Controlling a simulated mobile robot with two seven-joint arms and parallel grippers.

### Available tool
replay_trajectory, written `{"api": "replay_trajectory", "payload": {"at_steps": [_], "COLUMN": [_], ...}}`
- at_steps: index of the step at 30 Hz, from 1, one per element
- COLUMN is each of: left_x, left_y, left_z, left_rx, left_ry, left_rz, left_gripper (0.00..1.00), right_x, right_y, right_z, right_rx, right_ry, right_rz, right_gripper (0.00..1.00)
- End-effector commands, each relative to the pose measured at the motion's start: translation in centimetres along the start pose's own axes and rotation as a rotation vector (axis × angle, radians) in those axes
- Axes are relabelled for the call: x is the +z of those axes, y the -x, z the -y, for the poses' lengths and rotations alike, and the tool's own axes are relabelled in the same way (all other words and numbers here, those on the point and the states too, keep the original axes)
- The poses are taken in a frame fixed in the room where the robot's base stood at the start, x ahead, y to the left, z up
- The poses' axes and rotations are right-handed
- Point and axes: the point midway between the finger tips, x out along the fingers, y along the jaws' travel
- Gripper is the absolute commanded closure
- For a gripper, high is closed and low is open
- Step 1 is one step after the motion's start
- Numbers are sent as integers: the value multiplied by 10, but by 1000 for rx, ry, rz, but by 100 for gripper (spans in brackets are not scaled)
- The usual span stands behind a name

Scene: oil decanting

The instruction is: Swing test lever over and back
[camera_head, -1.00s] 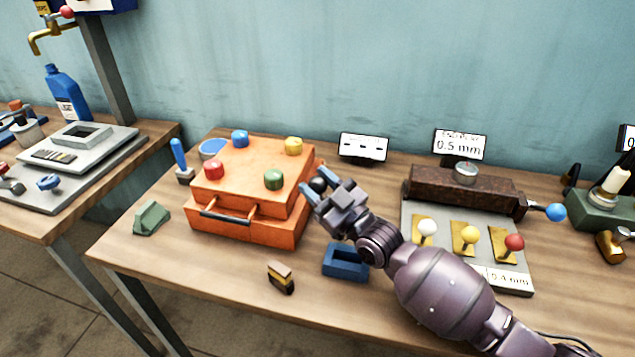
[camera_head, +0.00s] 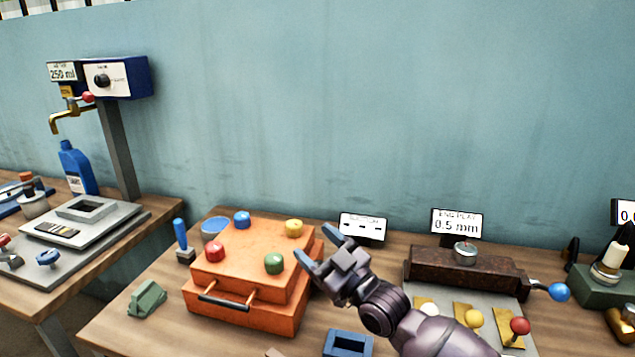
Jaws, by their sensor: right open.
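My right gripper (camera_head: 319,247) is open, at the right side of the orange case (camera_head: 250,268), with its two blue-grey fingertips pointing left toward the case's upper right edge. No lever shows clearly between the fingers; the gripper covers that part of the case's side. A lever with a blue ball knob (camera_head: 560,292) sticks out from the right end of the brown block (camera_head: 465,270), well away from the gripper. I cannot tell which lever is the test lever. My left gripper is not in view.
Red, blue, yellow and green knobs top the case. A display with dashes (camera_head: 362,227) and one reading 0.5 mm (camera_head: 457,224) stand behind. A blue tray (camera_head: 348,344) lies in front. A green block (camera_head: 147,298) sits left. Ball-knobbed levers stand below the brown block.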

Motion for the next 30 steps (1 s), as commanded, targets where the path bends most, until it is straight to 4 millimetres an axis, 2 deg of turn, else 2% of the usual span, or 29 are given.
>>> {"api": "replay_trajectory", "payload": {"at_steps": [1, 3, 11, 18, 24, 30], "left_x": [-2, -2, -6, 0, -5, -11], "left_y": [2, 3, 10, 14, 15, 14], "left_z": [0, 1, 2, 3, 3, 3], "left_rx": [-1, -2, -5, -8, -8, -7], "left_ry": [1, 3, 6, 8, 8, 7], "left_rz": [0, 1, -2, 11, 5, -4], "left_gripper": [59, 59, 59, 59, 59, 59], "right_x": [-14, -26, -72, -109, -125, -128], "right_y": [-5, -9, -26, -39, -45, -46], "right_z": [-4, -8, -25, -38, -44, -46], "right_rx": [0, 0, 0, 0, -1, 0], "right_ry": [1, 0, 1, 1, -1, -2], "right_rz": [-5, -5, -4, -2, 0, 1], "right_gripper": [34, 34, 34, 34, 34, 34]}}
